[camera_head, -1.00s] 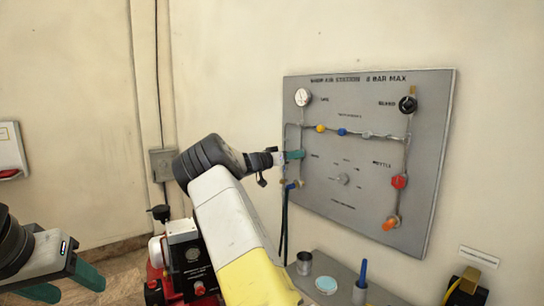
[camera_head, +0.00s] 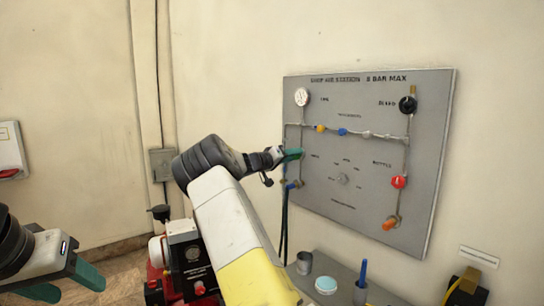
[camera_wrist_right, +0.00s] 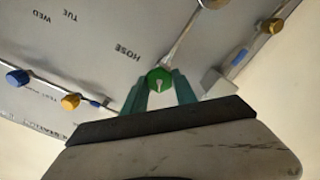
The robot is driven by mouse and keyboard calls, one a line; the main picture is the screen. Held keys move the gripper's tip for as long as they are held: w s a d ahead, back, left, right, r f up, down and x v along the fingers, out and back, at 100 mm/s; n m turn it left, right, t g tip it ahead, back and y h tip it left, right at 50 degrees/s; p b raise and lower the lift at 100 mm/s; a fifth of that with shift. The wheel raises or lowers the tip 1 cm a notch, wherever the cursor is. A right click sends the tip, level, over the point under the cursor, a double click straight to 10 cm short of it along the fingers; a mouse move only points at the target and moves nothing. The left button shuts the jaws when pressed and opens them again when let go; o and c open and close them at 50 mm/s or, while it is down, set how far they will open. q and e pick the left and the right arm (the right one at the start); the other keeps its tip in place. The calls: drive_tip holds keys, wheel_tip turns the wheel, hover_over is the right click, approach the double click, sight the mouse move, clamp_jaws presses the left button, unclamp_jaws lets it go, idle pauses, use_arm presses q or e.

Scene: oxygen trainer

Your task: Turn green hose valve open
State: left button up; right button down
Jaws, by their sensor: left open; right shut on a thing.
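The green hose valve (camera_wrist_right: 159,79) is a round green knob with a pale mark on its face, beside the HOSE label on the grey panel. My right gripper (camera_wrist_right: 161,92) is shut on it, with a teal finger on either side of the knob in the right wrist view. In the head view my right gripper (camera_head: 293,154) reaches the panel's left edge, and fingers and wrist mostly hide the knob. My left gripper (camera_head: 78,283) is open and empty at the lower left, away from the panel.
Dark hoses (camera_head: 284,225) hang below the right gripper. A metal cup (camera_head: 304,263) stands on the shelf below.

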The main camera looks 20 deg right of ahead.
drive_tip(key=n, duration=1.9)
drive_tip(key=shift+f, duration=0.4)
drive_tip(key=n, duration=0.3)
drive_tip(key=shift+n, duration=0.4)
drive_tip(key=n, duration=0.3)
drive_tip(key=shift+n, duration=0.3)
drive_tip(key=shift+s+n, duration=0.15)
drive_tip(key=shift+n, duration=1.75)
drive_tip(key=c, duration=1)
unclamp_jaws()
